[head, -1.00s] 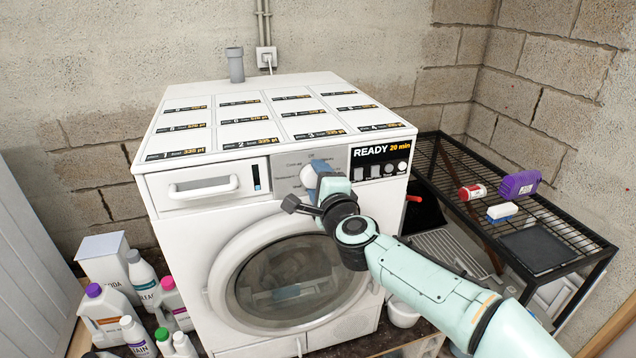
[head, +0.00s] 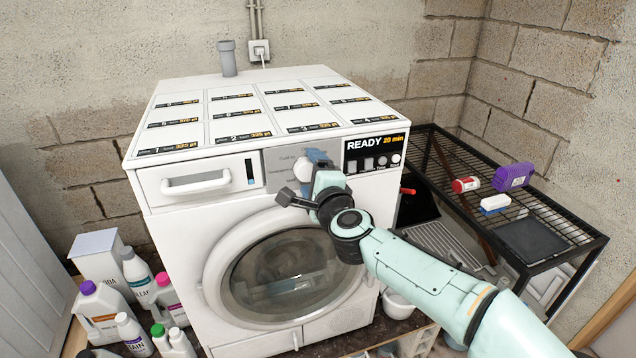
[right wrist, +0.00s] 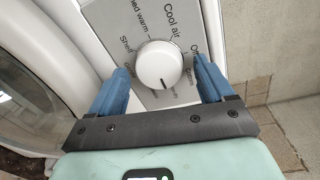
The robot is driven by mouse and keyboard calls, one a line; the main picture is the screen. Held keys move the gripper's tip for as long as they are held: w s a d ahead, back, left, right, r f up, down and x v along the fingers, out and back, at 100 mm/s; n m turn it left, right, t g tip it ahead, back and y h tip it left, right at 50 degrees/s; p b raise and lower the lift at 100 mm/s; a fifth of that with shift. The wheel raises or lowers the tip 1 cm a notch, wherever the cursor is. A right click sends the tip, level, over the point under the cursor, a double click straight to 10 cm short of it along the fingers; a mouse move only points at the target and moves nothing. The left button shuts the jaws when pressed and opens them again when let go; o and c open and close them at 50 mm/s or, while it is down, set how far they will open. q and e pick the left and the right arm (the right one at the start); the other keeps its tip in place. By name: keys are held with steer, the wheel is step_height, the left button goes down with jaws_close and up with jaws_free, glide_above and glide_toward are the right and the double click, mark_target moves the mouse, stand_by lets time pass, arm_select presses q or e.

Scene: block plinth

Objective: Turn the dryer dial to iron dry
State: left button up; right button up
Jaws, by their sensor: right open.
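The white round dial (head: 301,169) sits on the grey control panel of the white dryer (head: 180,235). In the right wrist view the dial (right wrist: 158,62) shows a dark mark at its lower edge, with labels around it such as "Cool air". Other labels are cut off or covered by the fingers; I cannot read "iron dry". My right gripper (right wrist: 160,80) is open, its blue fingers to either side of the dial with gaps between. In the head view the right gripper (head: 311,173) is at the panel and partly hides it. My left gripper is out of view.
A drawer handle (head: 197,184) is left of the panel, and a black display (head: 374,151) reading "READY 20 min" is right. The round door (head: 285,270) is below. Bottles (head: 100,312) stand at lower left. A black wire rack (head: 455,150) is at right.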

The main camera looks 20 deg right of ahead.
steer(key=s+r, duration=0.1)
steer(key=s, duration=1.2)
steer(key=shift+d+b, duration=0.25)
steer(key=shift+b, duration=0.05)
steer(key=w+f+n+g+p, duration=0.1)
steer(key=w+f+n+g, duration=0.1)
steer(key=f, duration=0.8)
steer(key=w+f+n+g+p, duration=0.2)
steer(key=f+n, duration=0.1)
steer(key=f, duration=0.7)
steer(key=s+f+n+g+p, duration=0.1)
steer(key=s+f+n+g, duration=0.15)
steer(key=f, duration=0.65)
steer(key=s+f+n+g+p, duration=0.1)
steer(key=s+f+n+g, duration=0.15)
steer(key=f, duration=0.65)
steer(key=s+a+f+n+g+y+p, duration=0.1)
steer(key=s+f+n+g+y+p, duration=0.3)
steer(key=s+f, duration=0.95)
steer(key=s+a+f+n+g, duration=0.1)
steer(key=s+f+g, duration=0.1)
steer(key=s, duration=0.6)
steer(key=s+a+f+g+h, duration=0.1)
steer(key=s+a+f+g, duration=0.1)
steer(key=s, duration=0.6)
steer(key=shift+a+f+n+g, duration=0.2)
steer(key=shift+f+n+g, duration=0.1)
steer(key=shift+n+g, duration=0.15)
